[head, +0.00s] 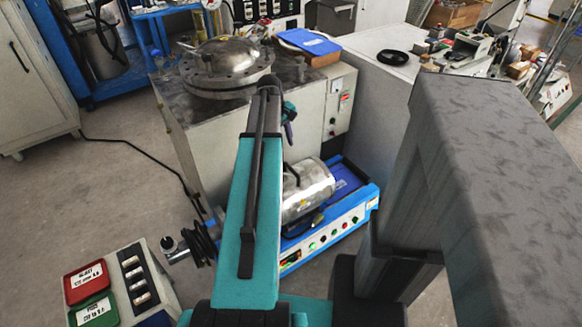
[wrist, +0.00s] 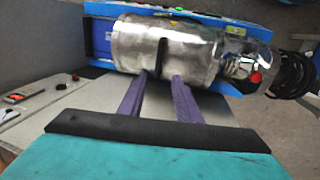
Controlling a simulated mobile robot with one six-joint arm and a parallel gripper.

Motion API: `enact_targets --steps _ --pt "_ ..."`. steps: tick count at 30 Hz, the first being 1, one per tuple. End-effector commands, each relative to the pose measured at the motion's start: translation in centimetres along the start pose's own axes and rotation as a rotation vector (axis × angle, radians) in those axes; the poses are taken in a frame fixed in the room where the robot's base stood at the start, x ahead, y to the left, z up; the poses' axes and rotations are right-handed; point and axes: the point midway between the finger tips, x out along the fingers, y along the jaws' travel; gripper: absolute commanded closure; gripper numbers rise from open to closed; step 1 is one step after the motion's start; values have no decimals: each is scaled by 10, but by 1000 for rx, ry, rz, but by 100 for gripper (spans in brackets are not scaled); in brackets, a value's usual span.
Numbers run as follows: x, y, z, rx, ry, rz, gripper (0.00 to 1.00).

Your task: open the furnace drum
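The furnace drum (head: 310,190) is a shiny metal cylinder lying on a blue base unit (head: 338,220) with buttons along its front. In the wrist view the drum (wrist: 125,45) fills the upper middle and looks closed. A dark handle bar (wrist: 161,55) stands out from its side. My gripper (wrist: 162,77) is open, with two purple fingers apart. Their tips point at the drum, one to each side of the handle's line; whether they touch the drum I cannot tell. In the head view my gripper (head: 289,122) is partly hidden behind my teal arm.
A grey cabinet (head: 205,140) with a domed metal vessel (head: 228,62) stands behind the drum. A white bench (head: 385,110) is to its right. A panel with red and green labels (head: 85,285) is at the lower left. Floor at the left is clear apart from a cable.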

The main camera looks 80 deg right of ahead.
Motion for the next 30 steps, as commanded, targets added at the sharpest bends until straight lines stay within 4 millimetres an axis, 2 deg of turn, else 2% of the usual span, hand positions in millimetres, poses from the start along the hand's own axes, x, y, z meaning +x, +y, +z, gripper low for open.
enact_targets --steps 5,11,30 --pt "10 3 2 5 -2 -1 69" --pt "32 4 2 7 -3 -1 69" --pt "121 5 3 8 -3 -1 69"
